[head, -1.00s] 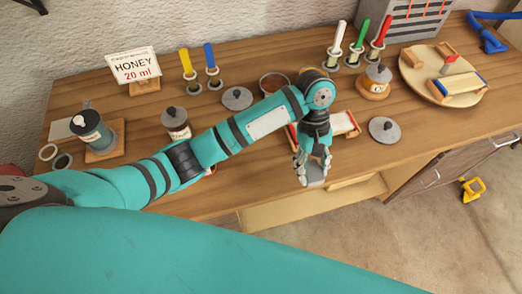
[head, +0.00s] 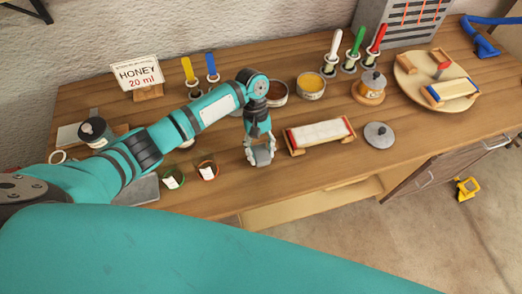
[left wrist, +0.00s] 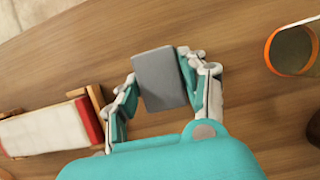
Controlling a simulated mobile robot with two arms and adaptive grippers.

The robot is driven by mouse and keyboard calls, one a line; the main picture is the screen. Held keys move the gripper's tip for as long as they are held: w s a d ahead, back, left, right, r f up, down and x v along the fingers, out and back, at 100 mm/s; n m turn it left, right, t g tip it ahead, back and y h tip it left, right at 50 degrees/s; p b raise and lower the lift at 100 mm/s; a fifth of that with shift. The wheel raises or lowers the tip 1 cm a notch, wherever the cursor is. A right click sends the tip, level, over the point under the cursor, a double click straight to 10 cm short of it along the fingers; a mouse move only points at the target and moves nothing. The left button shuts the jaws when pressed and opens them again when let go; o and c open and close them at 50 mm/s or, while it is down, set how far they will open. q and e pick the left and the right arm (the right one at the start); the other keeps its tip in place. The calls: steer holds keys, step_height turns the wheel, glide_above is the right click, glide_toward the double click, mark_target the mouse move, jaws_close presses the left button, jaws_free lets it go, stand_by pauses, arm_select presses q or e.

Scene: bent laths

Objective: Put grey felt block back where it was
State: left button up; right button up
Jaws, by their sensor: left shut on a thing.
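My left gripper (head: 260,158) is shut on the grey felt block (left wrist: 160,78), which sits between its two fingers in the left wrist view. In the head view the grey felt block (head: 262,154) shows only in part between the fingers. The gripper is over the front part of the wooden bench, left of a cradle with a white, red-ended pad (head: 318,132). I cannot tell whether the block touches the bench top. My right gripper is not in view.
An orange-rimmed jar (head: 208,170) and a green-rimmed jar (head: 173,178) stand left of the gripper. Open tins (head: 311,86) stand behind, and a grey lid (head: 379,134) lies to the right. A round board (head: 436,97) is at the back right. The bench's front edge is close.

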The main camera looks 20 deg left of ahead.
arm_select(q)
steer(key=shift+f, duration=0.65)
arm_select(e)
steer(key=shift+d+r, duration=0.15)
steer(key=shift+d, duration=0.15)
arm_select(q)
steer(key=o, duration=1.1)
steer(key=shift+f, duration=0.1)
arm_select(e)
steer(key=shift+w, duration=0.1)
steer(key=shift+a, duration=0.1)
arm_select(q)
steer(key=shift+w+r, duration=0.2)
steer(key=shift+r, duration=0.3)
steer(key=b+v, duration=0.2)
steer(key=v, duration=0.9)
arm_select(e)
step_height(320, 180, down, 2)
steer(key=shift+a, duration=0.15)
